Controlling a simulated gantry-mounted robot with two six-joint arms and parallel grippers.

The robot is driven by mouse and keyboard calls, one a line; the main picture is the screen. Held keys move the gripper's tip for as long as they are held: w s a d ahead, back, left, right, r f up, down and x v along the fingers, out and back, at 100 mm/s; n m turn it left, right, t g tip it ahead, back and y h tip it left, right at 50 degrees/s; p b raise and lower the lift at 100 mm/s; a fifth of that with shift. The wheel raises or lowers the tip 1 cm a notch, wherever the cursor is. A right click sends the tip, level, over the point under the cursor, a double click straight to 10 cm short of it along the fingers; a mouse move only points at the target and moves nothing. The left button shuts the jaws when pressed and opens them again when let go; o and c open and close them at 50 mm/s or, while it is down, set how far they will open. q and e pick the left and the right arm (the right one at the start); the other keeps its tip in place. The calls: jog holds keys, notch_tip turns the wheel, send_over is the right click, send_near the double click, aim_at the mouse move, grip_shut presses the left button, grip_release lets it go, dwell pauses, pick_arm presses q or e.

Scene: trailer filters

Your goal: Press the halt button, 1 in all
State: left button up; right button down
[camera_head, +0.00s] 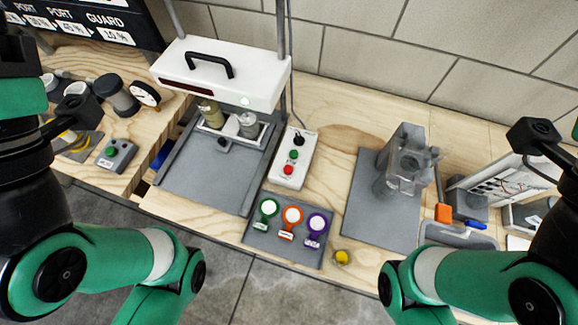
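A white control box (293,158) lies on the wooden bench near the middle. It carries a black knob (298,140), a green button (294,154) and a red button (289,169) at its near end. The red button looks like the halt button, but I cannot read a label. My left arm stands at the left edge and my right arm at the right edge, both well apart from the box. The fingertips of both grippers are not visible, so I cannot see whether they are open or shut.
A white-topped press (222,75) stands left of the box, with a cable beside it. A grey mat (258,239) with three coloured tags lies in front. A clear grey fixture (405,160) stands right. A small box with a green button (115,155) and a yellow knob (342,257) also show.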

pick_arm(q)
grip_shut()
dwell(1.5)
